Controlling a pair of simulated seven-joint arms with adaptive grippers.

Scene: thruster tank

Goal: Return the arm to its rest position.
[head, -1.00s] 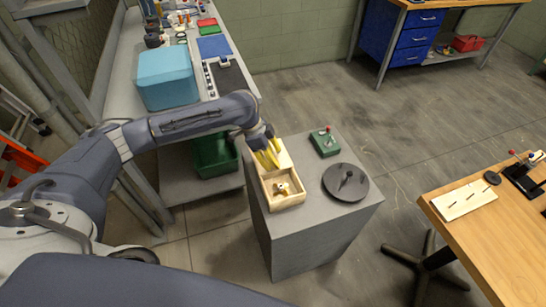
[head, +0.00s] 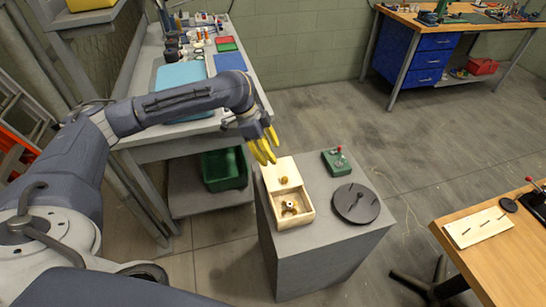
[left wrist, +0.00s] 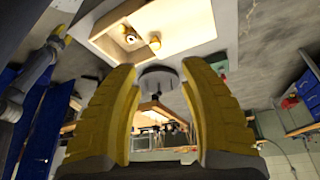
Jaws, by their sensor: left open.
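My left gripper (head: 263,149) has yellow fingers. They are apart and empty, raised above the left back edge of the grey pedestal (head: 325,240). In the left wrist view the two fingers (left wrist: 160,75) stand wide apart with nothing between them. A wooden box (head: 294,222) stands on the pedestal just below and right of the gripper. Its light lid (head: 276,170) with a round knob covers the back part, and a small metal part (head: 290,207) lies in the open front part. My right gripper is not in view.
A black disc (head: 355,203) with a peg and a green box with a red-tipped lever (head: 336,161) share the pedestal. A grey bench (head: 180,135) with a blue container stands behind my left arm. A wooden table (head: 500,260) is at the right.

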